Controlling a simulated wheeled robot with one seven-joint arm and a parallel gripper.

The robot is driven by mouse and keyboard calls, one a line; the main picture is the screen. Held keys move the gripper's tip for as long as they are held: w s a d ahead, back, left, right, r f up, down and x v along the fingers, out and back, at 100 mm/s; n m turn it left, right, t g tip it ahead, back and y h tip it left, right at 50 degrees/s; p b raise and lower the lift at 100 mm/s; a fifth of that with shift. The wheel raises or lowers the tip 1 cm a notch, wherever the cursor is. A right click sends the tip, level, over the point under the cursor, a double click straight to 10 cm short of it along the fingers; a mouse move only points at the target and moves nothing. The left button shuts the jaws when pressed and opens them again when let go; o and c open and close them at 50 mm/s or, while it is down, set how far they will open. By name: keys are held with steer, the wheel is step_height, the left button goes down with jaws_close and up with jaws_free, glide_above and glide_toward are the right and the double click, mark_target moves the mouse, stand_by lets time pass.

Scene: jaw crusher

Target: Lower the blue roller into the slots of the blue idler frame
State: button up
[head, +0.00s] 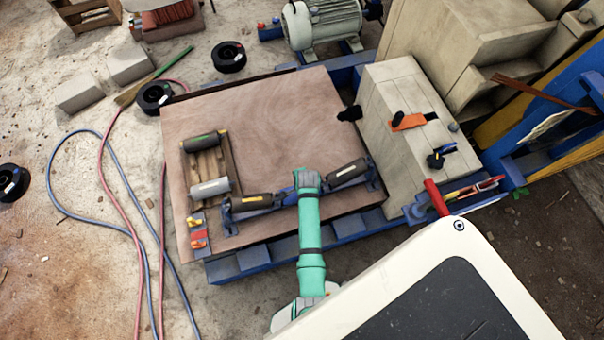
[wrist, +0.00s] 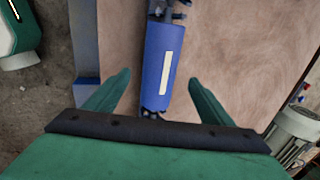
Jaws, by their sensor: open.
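The blue roller (wrist: 165,55), with a white label strip, lies between dark blue brackets of the idler frame in the wrist view. Its ends appear lined up with the brackets, but I cannot tell how deep they sit in the slots.
A small wooden pallet (head: 228,158) left on the table top (head: 270,115) bears a dark roller (head: 205,142) and a grey roller (head: 209,188). A beige block (head: 395,120) bounds the right. The table's back middle is clear.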

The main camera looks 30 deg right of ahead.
steer(key=shift+v, duration=1.75)
steer(key=s+a+r+n+t+h, duration=0.1)
steer(key=s+a+r+n+t, duration=0.25)
steer(key=s+a+n, duration=0.3)
steer(key=s+a+r+n+t+h, duration=0.1)
steer(key=s+a+r+n+t, duration=0.2)
steer(key=s+a+r+n, duration=0.3)
steer(key=s+a+r+n+t+y, duration=0.1)
steer(key=s+a+r+n+t, duration=0.1)
steer(key=r, duration=0.6)
steer(key=s+a+r+n+t+y, duration=0.1)
steer(key=s+a+r+n+t, duration=0.1)
steer(key=r, duration=0.6)
steer(key=s+a+r+n+t, duration=0.2)
steer(key=s+a+r+n, duration=0.2)
steer(key=r, duration=0.5)
steer(key=shift+s+a+y, duration=0.4)
steer(key=shift+s+a, duration=0.65)
steer(key=shift+s, duration=0.05)
